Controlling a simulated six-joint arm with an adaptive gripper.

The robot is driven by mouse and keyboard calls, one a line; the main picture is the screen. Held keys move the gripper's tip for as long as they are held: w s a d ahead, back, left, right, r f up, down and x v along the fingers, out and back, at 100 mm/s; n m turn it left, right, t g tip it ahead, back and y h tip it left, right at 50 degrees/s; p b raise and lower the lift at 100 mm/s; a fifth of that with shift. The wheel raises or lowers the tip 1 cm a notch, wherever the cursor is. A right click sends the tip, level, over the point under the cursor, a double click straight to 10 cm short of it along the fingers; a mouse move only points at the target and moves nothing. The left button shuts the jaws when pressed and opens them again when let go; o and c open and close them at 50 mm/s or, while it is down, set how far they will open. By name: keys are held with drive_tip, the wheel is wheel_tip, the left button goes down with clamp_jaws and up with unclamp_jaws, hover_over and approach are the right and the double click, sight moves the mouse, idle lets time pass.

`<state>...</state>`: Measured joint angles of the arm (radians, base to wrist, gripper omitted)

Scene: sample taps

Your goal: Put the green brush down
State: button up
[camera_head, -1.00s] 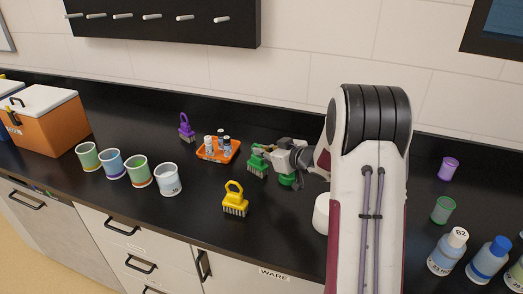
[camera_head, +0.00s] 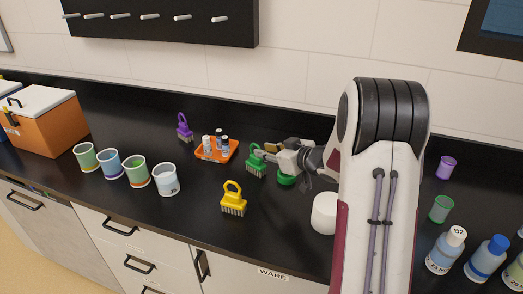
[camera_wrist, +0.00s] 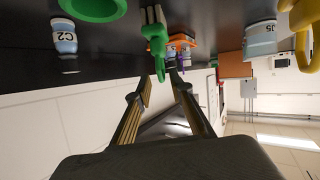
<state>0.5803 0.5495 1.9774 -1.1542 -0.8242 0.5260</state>
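The green brush (camera_head: 256,163) stands upright on the black counter (camera_head: 120,205), bristles down, just right of the orange tray. My gripper (camera_head: 267,152) is to its right, with its fingers pointing at the brush's handle. In the wrist view my gripper (camera_wrist: 162,86) has its two fingers spread apart, with nothing pinched between them. The green brush (camera_wrist: 155,32) stands just beyond the fingertips there, its handle in line with the gap. The bristles are on the counter, which shows at the top of that view.
The orange tray (camera_head: 203,158) with small vials stands left of the brush. A yellow brush (camera_head: 234,200) is in front and a purple brush (camera_head: 184,129) behind left. A green round piece (camera_head: 287,180) and a white cylinder (camera_head: 325,214) sit near my arm. Several cups stand left.

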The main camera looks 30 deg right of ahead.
drive_tip(key=v, duration=0.8)
drive_tip(key=shift+s, duration=0.25)
idle(0.4)
drive_tip(key=s+a+r+m+g+h, duration=0.2)
drive_tip(key=s+a+r+m+h, duration=0.15)
drive_tip(key=s+r+h, duration=0.6)
drive_tip(key=s+a+f+g+y, duration=0.1)
drive_tip(key=s+a+g+y, duration=0.1)
drive_tip(key=s+a, duration=0.7)
drive_tip(key=s+a+f+g+y, duration=0.2)
drive_tip(key=s+a, duration=0.7)
drive_tip(key=s, duration=0.5)
drive_tip(key=shift+g+y, duration=0.7)
drive_tip(key=shift+y, duration=0.55)
drive_tip(key=shift+s, duration=0.1)
